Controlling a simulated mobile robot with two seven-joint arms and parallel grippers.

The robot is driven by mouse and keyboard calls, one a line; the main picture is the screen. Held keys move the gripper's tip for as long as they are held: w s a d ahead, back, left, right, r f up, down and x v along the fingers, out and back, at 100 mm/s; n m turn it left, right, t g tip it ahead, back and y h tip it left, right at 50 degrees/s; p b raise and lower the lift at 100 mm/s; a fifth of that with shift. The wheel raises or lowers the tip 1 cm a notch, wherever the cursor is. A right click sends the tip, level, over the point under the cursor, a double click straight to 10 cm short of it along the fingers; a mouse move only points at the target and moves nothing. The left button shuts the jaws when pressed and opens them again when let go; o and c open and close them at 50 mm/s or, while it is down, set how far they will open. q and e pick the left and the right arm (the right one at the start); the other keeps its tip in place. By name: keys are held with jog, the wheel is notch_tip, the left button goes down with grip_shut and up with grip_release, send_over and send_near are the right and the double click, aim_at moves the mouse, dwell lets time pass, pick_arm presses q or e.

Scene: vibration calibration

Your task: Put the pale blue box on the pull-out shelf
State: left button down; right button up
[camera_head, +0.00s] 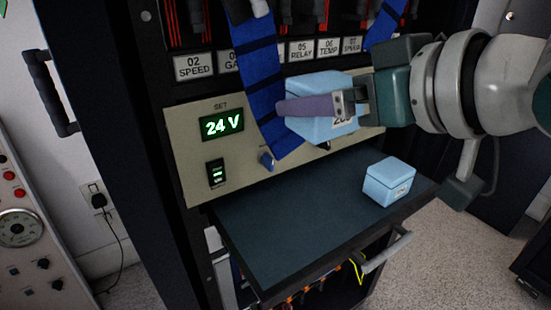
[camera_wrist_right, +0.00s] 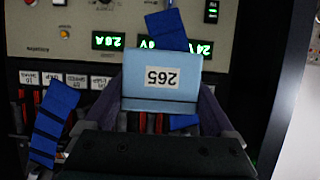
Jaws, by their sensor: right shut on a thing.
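A pale blue box (camera_head: 312,86) is held in my right gripper (camera_head: 296,107), in front of the instrument panel and above the shelf. One purple finger lies along its near side. In the right wrist view the box (camera_wrist_right: 160,62) sits between the two fingers, its label reading 265 upside down. The pull-out shelf (camera_head: 280,222) is out, with a dark flat top. A second pale blue box (camera_head: 388,181) stands on its right part. My left gripper is not in view.
The panel (camera_head: 190,130) shows 24 V and has a knob and switch low down. The shelf's left and middle are clear.

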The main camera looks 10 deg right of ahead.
jog(key=b, duration=0.5)
send_over(311, 235)
notch_tip(311, 235, down, 14)
jog(key=shift+r, duration=0.1)
notch_tip(311, 235, down, 4)
jog(key=shift+r+b, duration=0.1)
jog(key=shift+b, duration=0.8)
jog(key=shift+f, duration=0.3)
jog(key=shift+f, duration=0.1)
jog(key=o, duration=1.2)
jog(key=shift+o, duration=0.2)
